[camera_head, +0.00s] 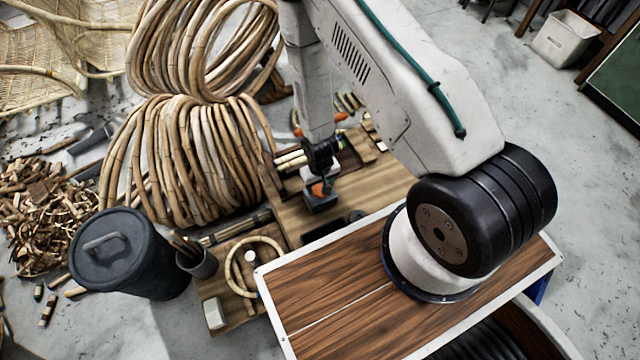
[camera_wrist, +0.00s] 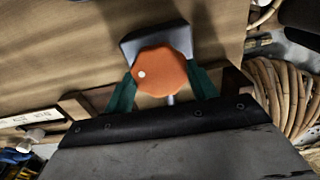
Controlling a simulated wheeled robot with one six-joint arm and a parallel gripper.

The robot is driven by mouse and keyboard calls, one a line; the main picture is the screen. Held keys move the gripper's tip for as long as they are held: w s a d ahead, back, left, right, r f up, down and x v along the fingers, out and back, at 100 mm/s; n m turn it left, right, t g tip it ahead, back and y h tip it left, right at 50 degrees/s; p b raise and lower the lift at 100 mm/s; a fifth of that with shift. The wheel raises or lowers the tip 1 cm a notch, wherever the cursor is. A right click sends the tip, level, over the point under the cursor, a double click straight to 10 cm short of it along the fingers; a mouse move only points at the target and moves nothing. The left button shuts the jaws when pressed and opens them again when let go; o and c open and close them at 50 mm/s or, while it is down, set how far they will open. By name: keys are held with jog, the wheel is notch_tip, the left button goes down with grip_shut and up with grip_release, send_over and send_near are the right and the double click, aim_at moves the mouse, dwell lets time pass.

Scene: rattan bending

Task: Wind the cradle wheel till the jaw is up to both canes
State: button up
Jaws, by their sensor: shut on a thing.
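The cradle wheel (camera_wrist: 161,73) is an orange lobed knob with a white dot toward its left side. In the wrist view it sits between the green fingers of my gripper (camera_wrist: 163,84), which is shut on it. A dark grey block (camera_wrist: 143,42) shows just behind the wheel. In the head view the wheel (camera_head: 319,189) is a small orange spot under my gripper, with the dark block (camera_head: 322,205) below it. Pale canes (camera_head: 290,158) lie at the left of the wooden bench (camera_head: 285,215). My arm hides much of that area, and I cannot tell the jaw's gap to the canes.
Big cane coils (camera_head: 185,160) stand at the left. A lidded dark bin (camera_head: 125,255) and a cup of sticks (camera_head: 197,262) stand front left. Orange-handled items (camera_head: 340,117) lie behind my gripper. A white bin (camera_head: 567,38) is far right, with open floor before it.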

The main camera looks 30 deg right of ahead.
aim_at(320, 187)
jog(key=o, duration=1)
jog(key=shift+r, duration=0.15)
notch_tip(320, 187, up, 8)
jog(key=shift+f, duration=0.2)
